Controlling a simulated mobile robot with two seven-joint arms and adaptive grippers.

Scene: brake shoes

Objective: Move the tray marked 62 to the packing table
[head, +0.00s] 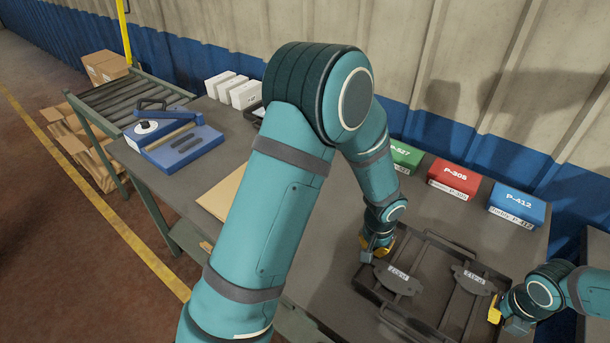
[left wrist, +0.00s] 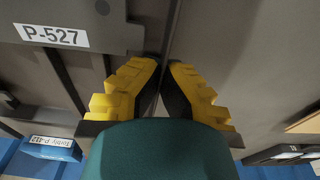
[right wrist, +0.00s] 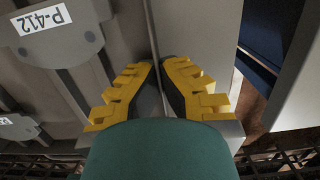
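A dark tray (head: 432,292) lies on the grey table in the head view, with dark brake shoes in it. No 62 mark is readable. One shoe (left wrist: 75,58) bears a P-527 label in the left wrist view; another (right wrist: 62,40) reads P-412 in the right wrist view. My left gripper (head: 378,252) is at the tray's left wall, with its fingers (left wrist: 164,68) closed about the thin wall. My right gripper (head: 503,312) is at the tray's right side, its fingers (right wrist: 160,66) likewise closed on the wall. My left arm hides part of the table.
Green (head: 405,157), red (head: 453,181) and blue (head: 517,204) boxes stand behind the tray. A blue fixture (head: 178,140), white boxes (head: 238,92) and a brown sheet (head: 222,192) lie farther left. A roller conveyor (head: 130,95) adjoins the table's far left end. Another surface edge shows at far right.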

